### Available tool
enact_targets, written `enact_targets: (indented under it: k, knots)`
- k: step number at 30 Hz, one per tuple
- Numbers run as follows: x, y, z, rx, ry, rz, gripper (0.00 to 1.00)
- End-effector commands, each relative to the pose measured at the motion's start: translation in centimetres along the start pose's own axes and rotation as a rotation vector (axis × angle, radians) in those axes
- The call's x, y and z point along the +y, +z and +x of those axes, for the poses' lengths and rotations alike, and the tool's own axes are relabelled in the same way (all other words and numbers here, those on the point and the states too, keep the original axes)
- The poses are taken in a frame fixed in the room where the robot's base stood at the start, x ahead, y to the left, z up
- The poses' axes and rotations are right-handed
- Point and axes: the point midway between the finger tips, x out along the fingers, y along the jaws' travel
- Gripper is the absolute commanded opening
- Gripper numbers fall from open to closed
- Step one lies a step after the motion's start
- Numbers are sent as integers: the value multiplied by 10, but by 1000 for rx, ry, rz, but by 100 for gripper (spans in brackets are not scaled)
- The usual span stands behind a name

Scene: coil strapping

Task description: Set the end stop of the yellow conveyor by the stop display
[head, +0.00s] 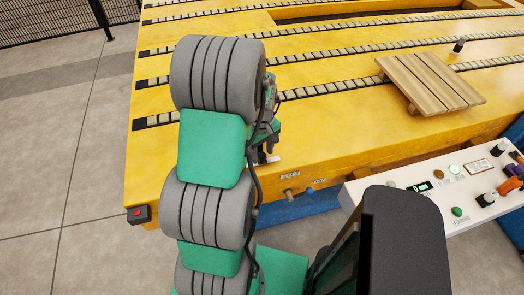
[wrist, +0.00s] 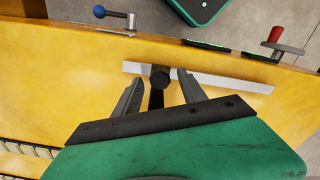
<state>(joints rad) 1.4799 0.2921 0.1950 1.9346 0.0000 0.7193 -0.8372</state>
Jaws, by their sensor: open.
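The yellow conveyor (head: 340,130) fills the upper part of the head view. My gripper (wrist: 161,84) is open, with one finger on each side of the knob. Whether either finger touches it I cannot tell. A small dark display (wrist: 207,44) with green marks lies on the conveyor's edge; its reading is too small. In the head view, my arm hides the knob and most of my gripper (head: 268,150).
A wooden pallet (head: 430,80) lies on the conveyor. A white control panel (head: 450,205) stands at the right. A red button box (head: 138,214) is at the near-left corner.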

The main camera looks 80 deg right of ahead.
Motion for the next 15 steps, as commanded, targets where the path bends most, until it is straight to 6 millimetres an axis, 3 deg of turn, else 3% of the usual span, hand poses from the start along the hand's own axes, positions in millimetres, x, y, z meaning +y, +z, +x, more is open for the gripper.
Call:
enact_targets:
  k: [4, 15]
  knots:
    - [0, 0, 0, 0, 0, 0, 47]
    - [0, 0, 0, 0, 0, 0, 17]
